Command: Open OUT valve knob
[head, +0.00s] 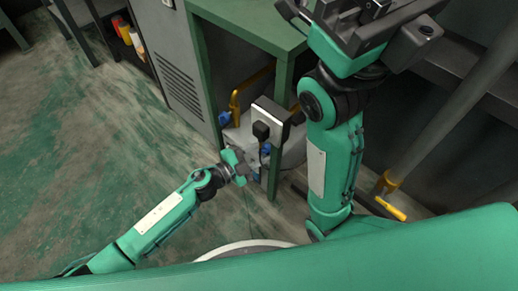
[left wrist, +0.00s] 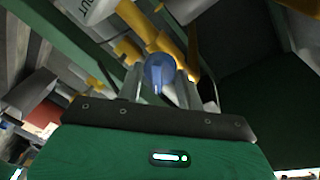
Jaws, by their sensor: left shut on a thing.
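In the left wrist view a blue valve knob (left wrist: 158,72) sits between the two fingers of my left gripper (left wrist: 160,88), which is shut on it. The knob is in front of yellow pipe fittings (left wrist: 165,42). A white body with lettering that reads "OUT" (left wrist: 85,8) shows at the top. In the head view my left gripper (head: 243,170) is low beside the grey machine (head: 291,150) under the green table; the held knob is mostly hidden there. My right gripper (head: 345,22) is raised at the top, and its fingertips are not clear.
Another blue knob (head: 225,118) is on the machine's left side by a yellow pipe (head: 236,98). A green table leg (head: 276,160) stands close to my left gripper. A grey cabinet (head: 180,62) is to the left. The floor at left is clear.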

